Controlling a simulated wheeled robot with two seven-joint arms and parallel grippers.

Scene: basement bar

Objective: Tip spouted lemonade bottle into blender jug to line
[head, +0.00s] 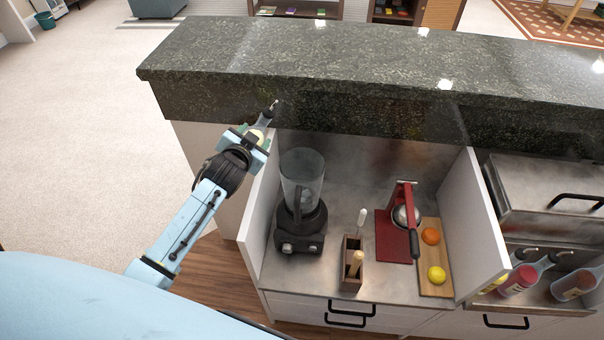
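My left gripper (258,136) is at the left end of the bar niche, near the underside of the granite ledge. It is shut on a small pale-yellow spouted bottle (265,119), mostly hidden by the fingers; its thin dark spout points up and to the right. The blender jug (302,172) stands upright on its black base (300,226), to the right of and nearer than the gripper. The jug is clear grey with pale lumps low inside. I cannot make out a fill line. My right gripper is not in view.
A white side panel (259,215) stands left of the blender. A wooden holder (352,262) with tools, a red citrus press (393,225) and a board (434,258) with an orange and a lemon are to the right. The granite ledge (350,65) overhangs behind.

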